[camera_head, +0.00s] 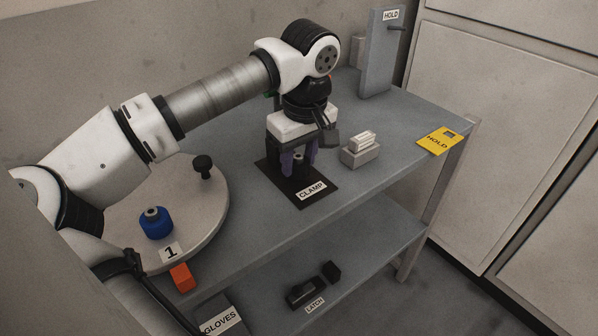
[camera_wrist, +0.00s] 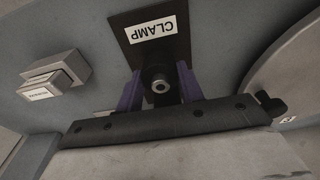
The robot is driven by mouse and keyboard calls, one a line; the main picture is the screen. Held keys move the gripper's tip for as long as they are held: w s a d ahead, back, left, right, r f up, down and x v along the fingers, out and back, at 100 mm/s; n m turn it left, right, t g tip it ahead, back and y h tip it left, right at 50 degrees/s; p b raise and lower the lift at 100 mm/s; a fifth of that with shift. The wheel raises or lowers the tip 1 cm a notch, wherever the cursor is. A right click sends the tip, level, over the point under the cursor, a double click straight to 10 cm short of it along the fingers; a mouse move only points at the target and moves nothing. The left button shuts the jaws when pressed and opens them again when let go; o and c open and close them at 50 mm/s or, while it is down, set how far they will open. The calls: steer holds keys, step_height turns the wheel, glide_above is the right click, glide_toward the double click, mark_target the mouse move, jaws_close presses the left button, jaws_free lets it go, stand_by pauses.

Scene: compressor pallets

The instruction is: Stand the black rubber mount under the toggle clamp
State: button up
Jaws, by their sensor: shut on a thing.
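My gripper (camera_head: 299,162) points down over the black plate (camera_head: 318,203) labelled CLAMP, its purple fingers closed around the black rubber mount (camera_head: 298,156). In the wrist view the mount (camera_wrist: 159,84) shows between the two fingers, its metal stud with a hole facing the camera. The mount looks upright, at the edge of the CLAMP plate (camera_wrist: 178,51). I cannot tell whether its foot touches the plate. The toggle clamp itself is not clearly visible; my gripper and wrist cover that area in the head view.
A round turntable (camera_head: 215,215) at left carries a blue mount (camera_head: 156,223) and a black knob (camera_head: 203,166). A grey block with a pale top (camera_head: 361,149) stands right of the plate. A yellow HOLD tag (camera_head: 437,141) lies at the bench's right end; a grey HOLD upright (camera_head: 380,55) stands behind.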

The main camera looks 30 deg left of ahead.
mark_target(303, 166)
steer(key=shift+f, duration=0.65)
steer(key=shift+f, duration=0.3)
steer(key=o, duration=1)
steer(key=shift+r, duration=0.1)
steer(key=r, duration=0.4)
steer(key=d+r, duration=0.1)
steer(key=r, duration=0.7)
steer(key=shift+s+d+r+p, duration=0.15)
steer(key=shift+s+r+p, duration=0.05)
steer(key=shift+s+p, duration=0.1)
